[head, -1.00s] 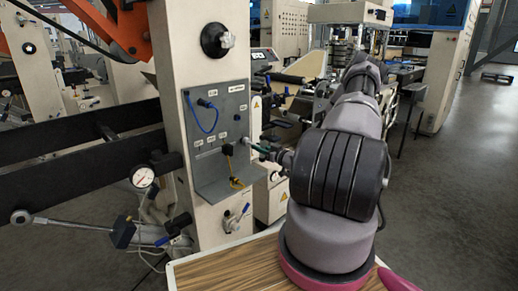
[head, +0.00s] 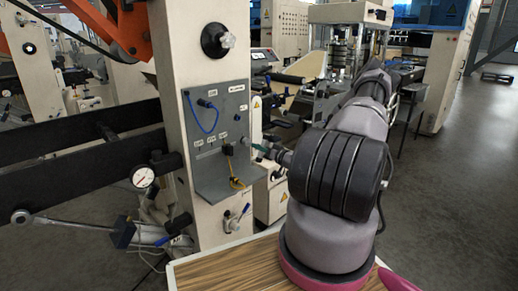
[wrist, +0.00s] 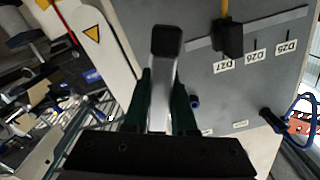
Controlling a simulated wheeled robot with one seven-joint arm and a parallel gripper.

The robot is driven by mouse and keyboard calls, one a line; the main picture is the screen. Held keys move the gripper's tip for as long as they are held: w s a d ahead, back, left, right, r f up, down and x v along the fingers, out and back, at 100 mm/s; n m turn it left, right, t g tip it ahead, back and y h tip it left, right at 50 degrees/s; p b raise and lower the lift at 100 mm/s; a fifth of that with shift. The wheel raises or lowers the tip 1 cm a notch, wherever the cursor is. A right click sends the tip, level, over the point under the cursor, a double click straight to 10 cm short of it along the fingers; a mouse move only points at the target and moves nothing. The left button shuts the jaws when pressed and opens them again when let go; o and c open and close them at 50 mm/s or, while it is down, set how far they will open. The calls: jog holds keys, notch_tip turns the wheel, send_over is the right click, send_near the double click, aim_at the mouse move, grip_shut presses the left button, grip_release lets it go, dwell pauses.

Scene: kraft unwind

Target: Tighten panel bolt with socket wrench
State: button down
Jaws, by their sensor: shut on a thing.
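A grey metal panel (head: 220,120) is mounted on the cream machine column; it also fills the right of the wrist view (wrist: 225,85), turned upside down. My gripper (wrist: 163,100) has dark green fingers shut on a silver bar with a black end, apparently the socket wrench (wrist: 164,70). In the head view my gripper (head: 262,150) is small beside the panel's right edge, and the wrench is hard to make out. I cannot clearly pick out the panel bolt.
A black plug with a yellow cable (wrist: 229,40) and a blue cable (head: 205,121) are on the panel. A grey shelf (head: 228,188) juts out below it. A wood-topped table (head: 220,272) stands in front. A pressure gauge (head: 144,177) is at left. Open floor lies right.

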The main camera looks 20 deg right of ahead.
jog(key=shift+s, duration=0.15)
jog(key=v, duration=0.4)
jog(key=shift+s+d, duration=0.1)
jog(key=shift+s, duration=0.2)
dwell(0.5)
jog(key=shift+r, duration=0.1)
